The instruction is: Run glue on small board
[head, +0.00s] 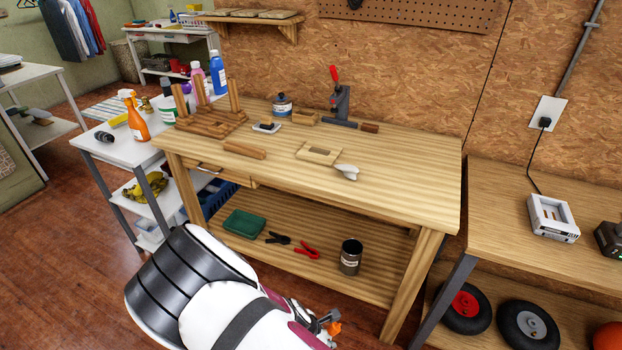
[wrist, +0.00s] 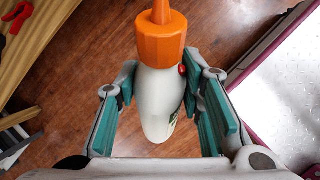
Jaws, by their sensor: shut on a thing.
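My gripper (wrist: 158,88) is shut on a white glue bottle (wrist: 157,105) with an orange nozzle cap (wrist: 161,42). The teal finger pads are on both sides of the bottle. In the head view the orange cap (head: 334,328) shows low in front of the workbench, beside my arm. A small light board (head: 319,153) with a darker rectangle on it lies on the workbench top (head: 400,170), well away from my gripper. A pale, rounded object (head: 347,171) lies at its right corner. A brown wooden piece (head: 245,149) lies to its left.
A clamp with a red handle (head: 341,100), a small jar (head: 282,105) and a wooden rack (head: 211,118) stand at the back. The bench's right front is clear.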

